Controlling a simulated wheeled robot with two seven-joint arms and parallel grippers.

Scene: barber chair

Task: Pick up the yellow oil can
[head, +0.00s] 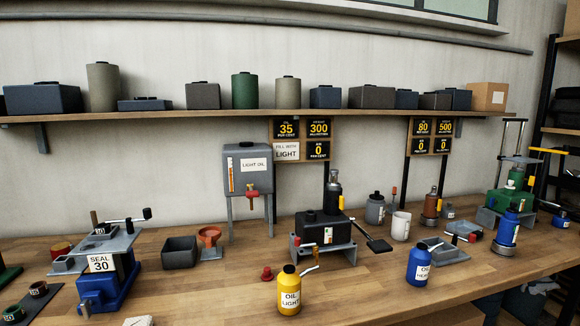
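The yellow oil can (289,291) stands upright near the front middle of the wooden bench. It has a dark cap, a thin pale spout pointing up to the right, and a white label reading OIL LIGHT. Nothing touches it that I can make out. Neither of my grippers shows in the head view.
A blue oil can (418,268) stands to its right and a small red knob-like part (267,273) to its left. Behind are a black press-like device (322,230) and a grey LIGHT OIL tank (248,170). A blue SEAL 30 device (106,285) stands left. Bench (215,295) is clear between.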

